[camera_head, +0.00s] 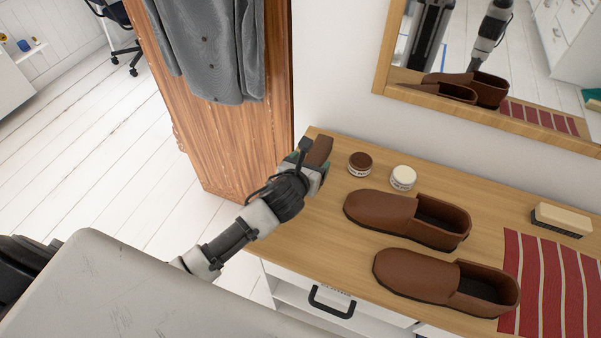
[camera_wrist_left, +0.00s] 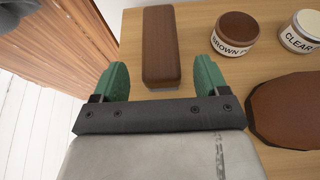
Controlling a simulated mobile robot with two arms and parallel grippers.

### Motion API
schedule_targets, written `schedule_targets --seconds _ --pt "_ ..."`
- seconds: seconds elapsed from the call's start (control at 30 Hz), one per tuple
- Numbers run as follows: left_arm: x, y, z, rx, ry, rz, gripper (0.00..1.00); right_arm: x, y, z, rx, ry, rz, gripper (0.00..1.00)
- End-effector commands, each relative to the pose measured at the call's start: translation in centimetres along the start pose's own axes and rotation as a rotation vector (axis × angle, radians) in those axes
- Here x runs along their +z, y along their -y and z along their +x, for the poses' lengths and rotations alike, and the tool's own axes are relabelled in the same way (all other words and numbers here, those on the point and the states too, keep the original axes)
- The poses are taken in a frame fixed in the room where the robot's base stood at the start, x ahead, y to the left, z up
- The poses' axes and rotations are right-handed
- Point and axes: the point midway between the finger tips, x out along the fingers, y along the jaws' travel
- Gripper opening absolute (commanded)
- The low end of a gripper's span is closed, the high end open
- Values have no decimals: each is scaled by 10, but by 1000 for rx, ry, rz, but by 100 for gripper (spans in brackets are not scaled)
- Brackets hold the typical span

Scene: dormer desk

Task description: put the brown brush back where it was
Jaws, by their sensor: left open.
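The brown brush (camera_wrist_left: 161,42) lies on the desk top between the two green fingers of my left gripper (camera_wrist_left: 161,78) in the left wrist view. The fingers are open, with a gap on each side of the brush. In the head view the brown brush (camera_head: 319,151) shows at the desk's far left corner, just beyond my left gripper (camera_head: 313,167), which partly hides it. My right gripper is in neither view.
Brown polish (camera_head: 360,163) and clear polish (camera_head: 403,177) stand right of the brush. Two brown shoes (camera_head: 380,211) (camera_head: 410,274) lie nearer. A pale-topped brush (camera_head: 562,219) and a red striped cloth (camera_head: 540,285) are at the right. A mirror (camera_head: 490,115) hangs behind; a wardrobe (camera_head: 230,140) stands left.

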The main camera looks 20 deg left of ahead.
Motion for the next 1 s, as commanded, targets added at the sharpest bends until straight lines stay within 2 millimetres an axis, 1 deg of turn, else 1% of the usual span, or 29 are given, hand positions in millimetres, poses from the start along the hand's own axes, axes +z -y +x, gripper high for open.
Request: schedule_targets --seconds 0.03,0.2,0.3,0.4,0.57,1.0 --pt "0 0 -12 -2 -1 2 74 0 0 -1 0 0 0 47" --pt "0 0 -46 -1 0 1 74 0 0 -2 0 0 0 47" --pt "0 0 -61 0 -1 1 74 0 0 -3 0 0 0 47" --pt "0 0 -70 0 0 0 74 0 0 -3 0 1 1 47" --pt "0 0 -75 1 0 -1 74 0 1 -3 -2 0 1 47" --pt "0 0 -74 1 0 -1 74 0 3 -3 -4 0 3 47"
